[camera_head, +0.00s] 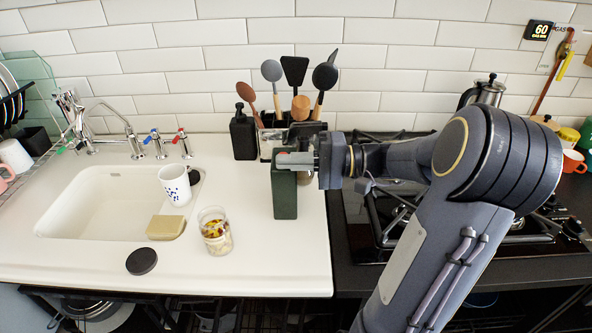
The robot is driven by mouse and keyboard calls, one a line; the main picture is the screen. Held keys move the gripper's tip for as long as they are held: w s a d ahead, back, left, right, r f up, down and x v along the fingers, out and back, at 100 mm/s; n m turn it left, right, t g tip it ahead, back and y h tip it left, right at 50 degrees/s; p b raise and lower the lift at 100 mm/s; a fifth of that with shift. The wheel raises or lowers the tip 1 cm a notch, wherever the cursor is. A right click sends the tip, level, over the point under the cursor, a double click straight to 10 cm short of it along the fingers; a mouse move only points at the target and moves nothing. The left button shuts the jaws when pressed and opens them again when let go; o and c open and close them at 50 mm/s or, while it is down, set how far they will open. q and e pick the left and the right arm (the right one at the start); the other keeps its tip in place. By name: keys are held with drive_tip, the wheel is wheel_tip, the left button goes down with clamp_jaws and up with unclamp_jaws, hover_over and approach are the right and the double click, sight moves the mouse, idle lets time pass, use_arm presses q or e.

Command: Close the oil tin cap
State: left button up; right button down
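The oil tin (285,195) is a dark green upright box on the white counter, near the counter's right edge. My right gripper (296,160) reaches in from the right and its fingers are at the top of the tin. The fingers hide most of the tin's top, so the cap cannot be made out clearly. Whether the fingers are open or shut, or touch the cap, cannot be told. My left gripper is not in view.
A black bottle (243,134) and a utensil holder (270,142) stand behind the tin. A glass jar (215,232), a black disc (141,261), a sponge (166,227) and a sink (95,205) are to the left. A gas hob (366,225) lies right, partly behind my arm.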

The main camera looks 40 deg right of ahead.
drive_tip(key=shift+n, duration=0.3)
drive_tip(key=c, duration=1.6)
unclamp_jaws()
drive_tip(key=shift+c, duration=0.2)
